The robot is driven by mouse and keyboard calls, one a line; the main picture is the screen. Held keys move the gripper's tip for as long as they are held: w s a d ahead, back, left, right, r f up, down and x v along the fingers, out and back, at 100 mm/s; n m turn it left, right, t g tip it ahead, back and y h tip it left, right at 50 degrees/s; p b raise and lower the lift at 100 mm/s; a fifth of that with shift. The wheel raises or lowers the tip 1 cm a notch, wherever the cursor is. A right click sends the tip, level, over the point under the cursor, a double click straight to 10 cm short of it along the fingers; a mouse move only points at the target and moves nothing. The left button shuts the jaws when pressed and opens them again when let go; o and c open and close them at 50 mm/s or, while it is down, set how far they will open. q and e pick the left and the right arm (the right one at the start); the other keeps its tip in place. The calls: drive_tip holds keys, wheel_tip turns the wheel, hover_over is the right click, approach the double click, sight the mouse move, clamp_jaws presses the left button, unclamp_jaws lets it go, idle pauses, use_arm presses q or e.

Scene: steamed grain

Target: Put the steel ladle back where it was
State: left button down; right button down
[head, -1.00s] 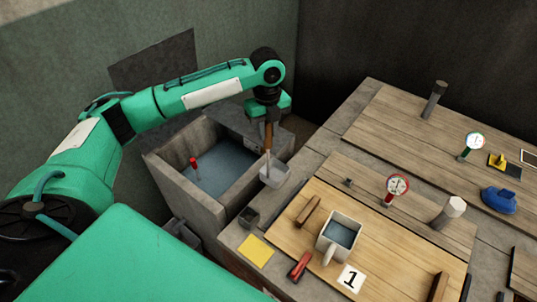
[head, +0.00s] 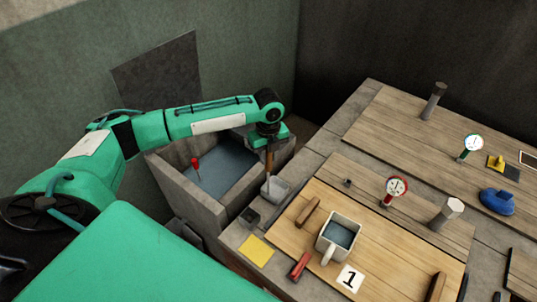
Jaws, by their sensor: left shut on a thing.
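My left gripper (head: 269,145) is shut on the steel ladle's brown handle and holds it upright, handle up. The steel ladle (head: 275,189) has a pale grey cup at its lower end. The cup is at the left edge of the workbench, between the stone basin and the wooden board. I cannot tell whether it touches the bench top. My right gripper is not in view.
A stone basin (head: 193,200) of water with a red-topped float (head: 196,166) stands left of the bench. A small dark cup (head: 249,217), yellow card (head: 257,249), wooden block (head: 308,212), and water-filled mug (head: 338,236) are near the ladle. Red-rimmed gauge (head: 396,187) stands farther right.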

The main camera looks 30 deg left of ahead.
use_arm(q)
drive_tip(key=c, duration=1.2)
unclamp_jaws()
wheel_tip(320, 180, up, 12)
drive_tip(key=shift+a+r+b, duration=0.1)
drive_tip(key=shift+b, duration=1.1)
